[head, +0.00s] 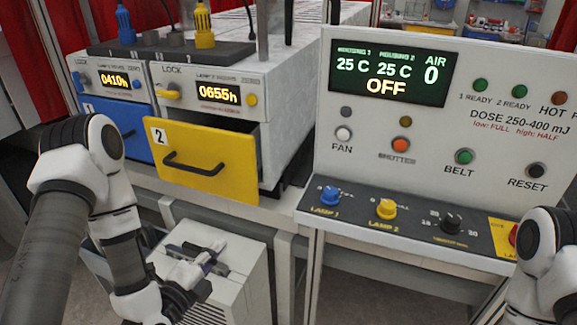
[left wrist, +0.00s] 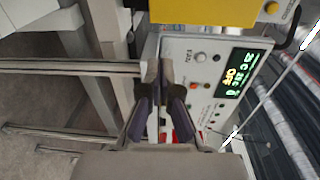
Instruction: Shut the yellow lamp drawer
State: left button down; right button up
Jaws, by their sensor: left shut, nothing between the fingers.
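The yellow lamp drawer (head: 205,165), marked 2 with a black bar handle, stands pulled out of its lamp unit (head: 215,80); a dark gap shows behind its front panel. My left gripper (head: 218,252) is shut and empty, below the drawer and apart from it in the head view. In the left wrist view my left gripper (left wrist: 163,75) points toward the control panel, and part of the yellow drawer (left wrist: 205,10) shows at the top edge. My right gripper is out of view; only part of my right arm shows at the right edge.
A blue drawer (head: 118,128), marked 1, sits beside the yellow one at left. The control panel (head: 400,190) stands to the right, with knobs on its sloped front (head: 420,228). A white box (head: 230,290) with slots stands under the bench, behind my left gripper.

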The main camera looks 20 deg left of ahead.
pick_arm(q)
notch_tip(320, 180, up, 6)
jog(key=w+a+p, duration=0.2)
jog(key=b, duration=1.3)
send_near(245, 179)
jog(key=shift+n+t+y, duration=0.4)
jog(key=w, duration=0.3)
jog(key=w+d, duration=0.1)
jog(key=w, duration=0.2)
jog(key=shift+d+f, duration=0.1)
jog(key=shift+w+f+p, duration=0.15)
jog(key=shift+w+p, duration=0.15)
jog(key=shift+w, duration=0.25)
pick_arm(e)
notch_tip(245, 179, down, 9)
pick_arm(q)
jog(key=shift+w, duration=0.1)
